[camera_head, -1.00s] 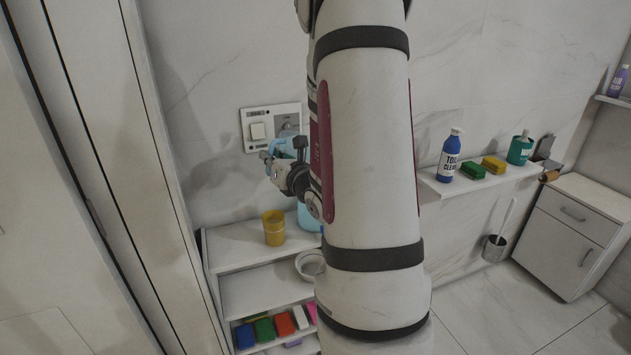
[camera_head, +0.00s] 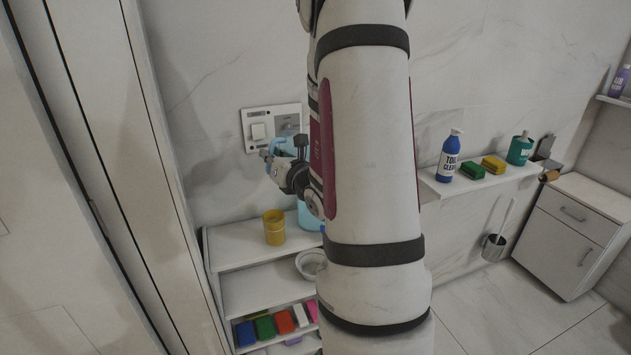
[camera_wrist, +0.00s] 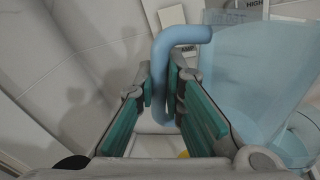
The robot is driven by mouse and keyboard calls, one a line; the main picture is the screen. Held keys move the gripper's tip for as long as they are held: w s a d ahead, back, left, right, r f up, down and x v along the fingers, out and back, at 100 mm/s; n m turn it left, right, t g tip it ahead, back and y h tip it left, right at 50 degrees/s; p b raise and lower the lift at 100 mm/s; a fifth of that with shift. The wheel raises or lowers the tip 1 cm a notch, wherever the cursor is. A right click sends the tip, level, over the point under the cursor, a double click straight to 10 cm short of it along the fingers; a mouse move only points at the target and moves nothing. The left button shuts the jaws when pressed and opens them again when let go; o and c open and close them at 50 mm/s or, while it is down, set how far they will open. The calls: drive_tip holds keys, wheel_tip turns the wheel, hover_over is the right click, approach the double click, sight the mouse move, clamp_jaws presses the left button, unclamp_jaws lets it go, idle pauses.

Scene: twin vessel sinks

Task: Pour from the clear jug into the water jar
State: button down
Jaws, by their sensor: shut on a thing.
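My gripper (camera_head: 277,163) is shut on the blue handle (camera_wrist: 168,75) of the clear, bluish jug (camera_head: 287,147). It holds the jug in the air in front of the wall, above the shelf unit. In the wrist view the jug's see-through body (camera_wrist: 245,75) fills the right side, with the handle between my finger pads. The light blue water jar (camera_head: 309,216) stands on the shelf top below the jug, mostly hidden behind my arm. I cannot tell how much water is in either.
A yellow cup (camera_head: 274,227) stands left of the jar on the white shelf unit (camera_head: 228,254). A white bowl (camera_head: 310,263) and several coloured items sit lower down. A wall switch panel (camera_head: 256,127) is close behind the jug. A blue bottle (camera_head: 450,157) stands on the right shelf.

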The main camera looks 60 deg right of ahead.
drive_tip(key=shift+d+r+m+p, duration=0.25)
drive_tip(key=shift+r+m+p, duration=0.55)
drive_tip(key=shift+p, duration=1.05)
idle(3.9)
drive_tip(key=shift+d+f+m+p, duration=0.15)
drive_tip(key=shift+f+m+p, duration=0.1)
drive_tip(key=shift+m+p, duration=0.15)
idle(1.8)
